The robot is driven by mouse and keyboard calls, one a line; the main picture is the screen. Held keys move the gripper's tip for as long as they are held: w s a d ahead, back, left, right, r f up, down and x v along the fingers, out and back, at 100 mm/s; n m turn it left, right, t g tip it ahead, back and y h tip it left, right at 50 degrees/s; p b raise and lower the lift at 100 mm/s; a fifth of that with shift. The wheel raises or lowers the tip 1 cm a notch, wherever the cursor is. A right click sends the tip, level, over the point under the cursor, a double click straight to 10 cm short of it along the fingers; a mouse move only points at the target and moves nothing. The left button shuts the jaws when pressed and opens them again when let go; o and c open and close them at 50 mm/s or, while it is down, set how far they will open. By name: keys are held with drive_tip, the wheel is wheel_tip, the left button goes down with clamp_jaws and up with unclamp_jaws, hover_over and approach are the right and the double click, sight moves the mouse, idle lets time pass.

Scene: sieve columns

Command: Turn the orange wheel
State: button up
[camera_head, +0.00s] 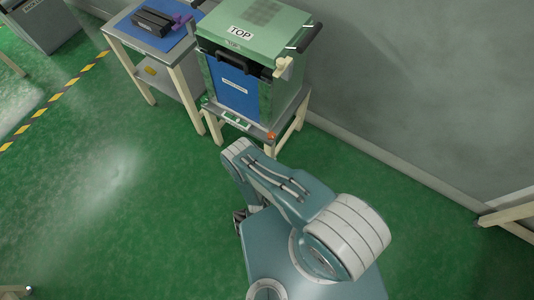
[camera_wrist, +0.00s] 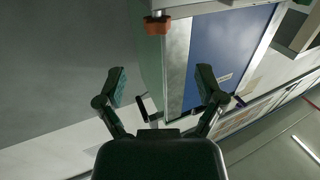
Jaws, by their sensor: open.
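The orange wheel (camera_head: 270,135) is a small knob at the lower front right corner of the green sieve machine (camera_head: 240,38). In the wrist view the orange wheel (camera_wrist: 157,26) shows near the top edge, at the end of a short metal shaft. My gripper (camera_wrist: 161,74) is open and empty, its two dark fingers spread wide. In the picture the wheel lies above the gap between the fingertips, apart from them. In the head view my arm reaches toward the machine, and its gripper is not clearly visible.
The machine has a blue front panel (camera_head: 236,92) and stands on a wooden-legged stand by the grey wall (camera_head: 420,90). A blue-topped table (camera_head: 134,38) with a dark device (camera_head: 153,22) stands left of it. Green floor (camera_head: 100,200) is clear at left.

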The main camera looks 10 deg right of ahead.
sight(274, 139)
drive_tip(key=d+n+y, duration=0.7)
drive_tip(key=d+y, duration=0.1)
drive_tip(key=y, duration=0.3)
drive_tip(key=shift+t, duration=0.4)
drive_tip(key=x, duration=1.1)
drive_tip(key=shift+a+r, duration=0.3)
drive_tip(key=shift+a, duration=0.1)
drive_tip(key=shift+c, duration=0.3)
drive_tip(key=c, duration=1.1)
